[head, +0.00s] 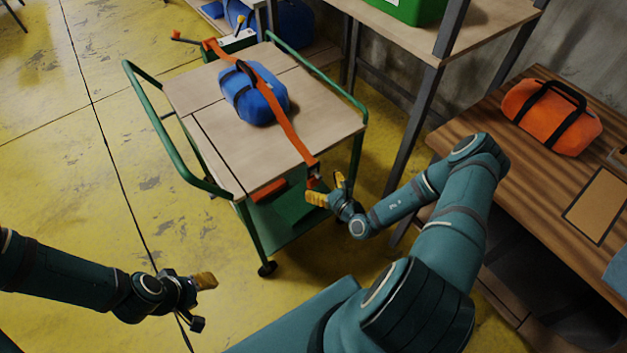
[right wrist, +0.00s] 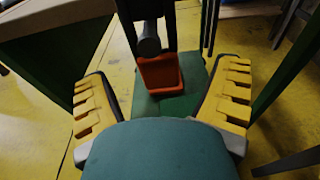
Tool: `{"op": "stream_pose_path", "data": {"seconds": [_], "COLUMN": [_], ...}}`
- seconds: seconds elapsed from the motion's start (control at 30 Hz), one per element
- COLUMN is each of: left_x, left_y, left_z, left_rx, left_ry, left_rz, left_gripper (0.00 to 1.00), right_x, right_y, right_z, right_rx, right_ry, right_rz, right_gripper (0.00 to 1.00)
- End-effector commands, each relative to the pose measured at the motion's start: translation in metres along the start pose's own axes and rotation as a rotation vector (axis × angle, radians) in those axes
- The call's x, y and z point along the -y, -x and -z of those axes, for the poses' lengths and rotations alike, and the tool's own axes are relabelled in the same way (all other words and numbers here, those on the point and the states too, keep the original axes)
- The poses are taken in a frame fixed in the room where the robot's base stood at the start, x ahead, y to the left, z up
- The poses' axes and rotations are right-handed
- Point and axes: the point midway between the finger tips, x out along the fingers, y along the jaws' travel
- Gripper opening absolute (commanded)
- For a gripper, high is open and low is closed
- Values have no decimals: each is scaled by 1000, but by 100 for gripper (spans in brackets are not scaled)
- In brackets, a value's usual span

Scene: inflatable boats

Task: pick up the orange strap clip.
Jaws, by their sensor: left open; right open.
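The orange strap clip (head: 313,181) hangs at the near end of the orange strap (head: 285,124), just past the cart's edge. In the right wrist view the orange clip (right wrist: 160,73) hangs below a dark buckle, ahead of and between the two yellow fingers. My right gripper (head: 329,190) is open right at the clip, with its fingers spread on either side. I see no contact between fingers and clip. My left gripper (head: 203,300) is open and empty above the yellow floor at the lower left, well away from the cart.
The strap crosses a blue bag (head: 252,92) on the green-framed cart (head: 215,148). A wooden bench (head: 480,125) with an orange bag (head: 553,118) stands at right, and a shelf (head: 465,25) behind. The floor (head: 50,140) at left is clear.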

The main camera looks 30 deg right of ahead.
Motion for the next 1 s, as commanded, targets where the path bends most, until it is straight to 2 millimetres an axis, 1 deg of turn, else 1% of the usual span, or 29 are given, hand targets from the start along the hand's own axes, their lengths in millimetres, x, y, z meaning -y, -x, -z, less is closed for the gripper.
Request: {"op": "stream_pose_path", "data": {"seconds": [0.2, 0.27, 0.33, 0.53, 0.57, 0.6, 0.67, 0.7, 0.73, 0.77, 1.0], "left_x": [4, 5, 5, 5, 5, 5, 5, 5, 5, 5, 5], "left_y": [-12, -13, -14, -13, -13, -13, -13, -13, -13, -13, -13], "left_z": [1, 1, 2, 2, 2, 2, 2, 2, 2, 2, 2], "left_rx": [-5, -6, -7, -7, -7, -7, -7, -7, -7, -7, -7], "left_ry": [-1, -1, -1, -1, -1, -1, -1, -1, -1, -1, -1], "left_rz": [0, 0, 0, 0, 0, 0, 0, 0, 0, 0, 0], "left_gripper": [47, 47, 47, 47, 47, 47, 47, 47, 47, 47, 47], "right_x": [-4, -3, -3, -3, -3, -3, -3, -3, -3, -3, -3], "right_y": [-32, -39, -42, -42, -42, -42, -42, -42, -42, -42, -42], "right_z": [1, 1, 0, -1, -1, -1, -1, -1, -1, -1, -1], "right_rx": [1, 1, 0, 0, 0, 0, 0, 0, 0, 0, 1], "right_ry": [0, 1, 0, 0, 0, 0, 0, 0, 0, 0, 0], "right_rz": [-2, -1, -1, -1, -1, -1, -1, -1, -1, -1, -1], "right_gripper": [87, 87, 87, 86, 76, 62, 41, 27, 16, 9, 9]}}
